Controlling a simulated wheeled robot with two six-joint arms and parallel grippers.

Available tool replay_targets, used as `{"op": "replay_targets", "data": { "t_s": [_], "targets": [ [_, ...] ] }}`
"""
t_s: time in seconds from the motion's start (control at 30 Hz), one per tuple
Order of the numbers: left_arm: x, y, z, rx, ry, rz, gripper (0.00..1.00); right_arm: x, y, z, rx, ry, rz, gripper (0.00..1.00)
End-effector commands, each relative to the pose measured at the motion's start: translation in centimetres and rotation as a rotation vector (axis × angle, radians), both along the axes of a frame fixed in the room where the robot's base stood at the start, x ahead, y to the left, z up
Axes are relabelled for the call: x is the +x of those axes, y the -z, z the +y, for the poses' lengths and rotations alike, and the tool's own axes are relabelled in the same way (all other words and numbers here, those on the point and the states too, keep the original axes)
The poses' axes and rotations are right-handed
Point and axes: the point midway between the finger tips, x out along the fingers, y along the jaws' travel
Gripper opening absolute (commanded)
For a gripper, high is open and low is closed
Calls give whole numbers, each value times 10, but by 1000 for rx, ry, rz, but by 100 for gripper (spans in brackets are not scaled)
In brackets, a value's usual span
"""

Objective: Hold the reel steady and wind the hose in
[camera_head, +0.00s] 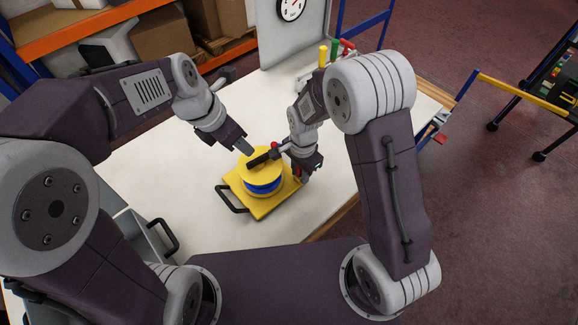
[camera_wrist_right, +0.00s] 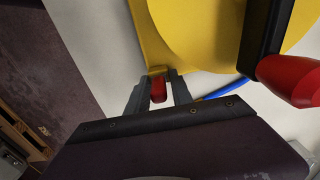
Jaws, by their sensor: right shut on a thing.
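The reel has a yellow round top (camera_head: 260,162) with blue hose (camera_head: 262,187) wound beneath it, on a yellow base plate (camera_head: 272,209). A black crank arm (camera_head: 262,158) with a red knob lies across the top. The knob (camera_wrist_right: 292,80) and the blue hose (camera_wrist_right: 226,90) also show in the right wrist view. My right gripper (camera_wrist_right: 159,88) is shut on a small red piece (camera_wrist_right: 158,90) at the yellow edge, apart from the crank knob. My left gripper (camera_head: 245,147) hangs at the back left of the reel top; its jaw opening is unclear.
A black handle (camera_head: 232,198) sticks out from the left of the base. The white table (camera_head: 160,190) is clear to the left. A grey bin (camera_head: 140,235) stands at the front left. Coloured valve handles (camera_head: 335,50) and a panel with a gauge (camera_head: 291,8) are at the back.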

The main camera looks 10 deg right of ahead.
Motion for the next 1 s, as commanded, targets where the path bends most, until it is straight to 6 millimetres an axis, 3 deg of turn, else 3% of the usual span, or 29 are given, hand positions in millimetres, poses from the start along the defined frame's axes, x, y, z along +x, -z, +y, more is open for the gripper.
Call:
{"op": "replay_targets", "data": {
  "t_s": [0.2,0.37,0.47,0.8,1.0],
  "targets": [
    [4,-12,11,-37,148,-9,33,1,-1,0,1,0,-2,0],
    [4,-9,10,-41,165,-9,33,1,0,0,1,0,-2,0],
    [6,4,4,-42,165,-8,33,1,0,0,1,0,-2,0],
    [19,77,-22,-39,164,-6,33,1,-1,0,1,0,-2,0],
    [24,96,-29,-39,163,-11,33,1,0,0,1,1,-2,0]
  ]
}}
